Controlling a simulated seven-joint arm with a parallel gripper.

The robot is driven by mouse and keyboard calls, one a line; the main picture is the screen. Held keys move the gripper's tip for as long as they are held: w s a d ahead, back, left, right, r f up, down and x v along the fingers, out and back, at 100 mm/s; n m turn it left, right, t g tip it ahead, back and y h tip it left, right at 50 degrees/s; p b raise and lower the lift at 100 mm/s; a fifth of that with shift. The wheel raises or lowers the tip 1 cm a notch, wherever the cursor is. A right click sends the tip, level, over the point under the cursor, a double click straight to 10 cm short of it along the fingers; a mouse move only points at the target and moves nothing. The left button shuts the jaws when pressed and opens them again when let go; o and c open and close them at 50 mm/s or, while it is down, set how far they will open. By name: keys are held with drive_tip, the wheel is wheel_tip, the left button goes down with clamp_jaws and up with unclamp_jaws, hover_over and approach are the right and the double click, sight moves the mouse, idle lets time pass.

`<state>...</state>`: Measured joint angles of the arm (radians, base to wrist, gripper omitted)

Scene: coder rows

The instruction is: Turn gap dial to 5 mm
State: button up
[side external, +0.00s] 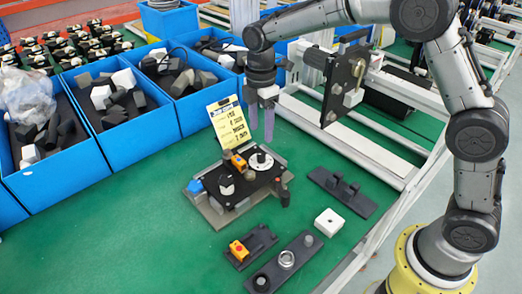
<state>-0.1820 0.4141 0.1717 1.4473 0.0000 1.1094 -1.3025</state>
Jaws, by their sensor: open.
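A black fixture plate (240,190) sits on a grey base plate on the green table, in the middle of the side external view. A white round dial (266,163) with a grey knob is at its back right; it looks like the gap dial. Its markings are too small to read, so I cannot tell its setting. My gripper (262,134) points down just above and behind the dial in the picture. Its two pale fingers are apart with nothing between them, and no contact with the dial shows.
A yellow card (229,123) with printed lines stands behind the fixture. Blue bins (135,132) of foam blocks line the left and back. Dark plates with small parts and a white block (328,222) lie in front and right. The left green surface (110,235) is clear.

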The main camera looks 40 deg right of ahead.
sight(261, 154)
wheel_tip(261, 154, down, 8)
drive_tip(key=shift+f, duration=0.2)
clamp_jaws()
idle(0.4)
